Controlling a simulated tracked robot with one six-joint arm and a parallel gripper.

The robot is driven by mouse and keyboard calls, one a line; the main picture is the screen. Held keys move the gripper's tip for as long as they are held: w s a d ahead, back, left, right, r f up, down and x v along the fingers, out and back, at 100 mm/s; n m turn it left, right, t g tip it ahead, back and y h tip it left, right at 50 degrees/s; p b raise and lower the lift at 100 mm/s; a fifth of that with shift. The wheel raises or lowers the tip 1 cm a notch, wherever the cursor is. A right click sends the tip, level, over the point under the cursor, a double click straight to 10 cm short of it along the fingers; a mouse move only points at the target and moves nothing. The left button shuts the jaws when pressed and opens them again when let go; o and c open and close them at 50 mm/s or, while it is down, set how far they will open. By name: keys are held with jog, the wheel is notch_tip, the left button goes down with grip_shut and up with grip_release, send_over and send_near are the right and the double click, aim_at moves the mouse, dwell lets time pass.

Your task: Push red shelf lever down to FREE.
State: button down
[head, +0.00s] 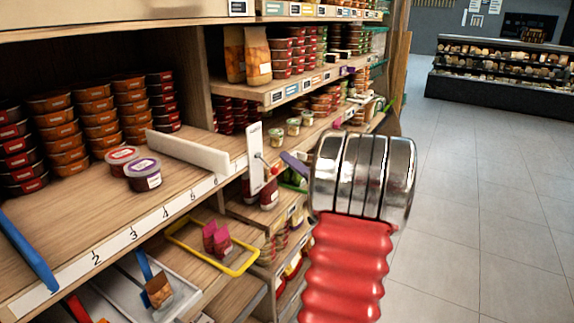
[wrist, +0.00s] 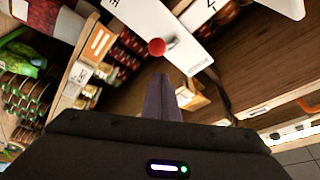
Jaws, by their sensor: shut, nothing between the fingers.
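The lever's red ball knob (head: 275,170) sits on a thin rod in front of a white upright plate (head: 254,150) at the shelf's edge. In the wrist view the knob (wrist: 157,47) shows just beyond the fingertips, against the tilted white plate (wrist: 178,38). Small print on the plate is too small to read. My gripper (head: 287,158) is shut and empty, its purple fingers pointing left at the plate, close beside the knob. In the wrist view the gripper (wrist: 159,80) shows a small gap to the knob; I cannot tell the depth between them.
A white divider (head: 187,152) and two tubs (head: 143,174) stand on the numbered shelf left of the plate. A yellow-framed tray (head: 240,266) lies below. Small jars (head: 293,126) stand on the shelf behind. The tiled floor (head: 480,220) at right is clear.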

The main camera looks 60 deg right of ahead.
jog(key=s+f, duration=0.3)
jog(key=s, duration=0.6)
jog(key=shift+a, duration=0.15)
jog(key=shift+f, duration=0.1)
dwell(0.7)
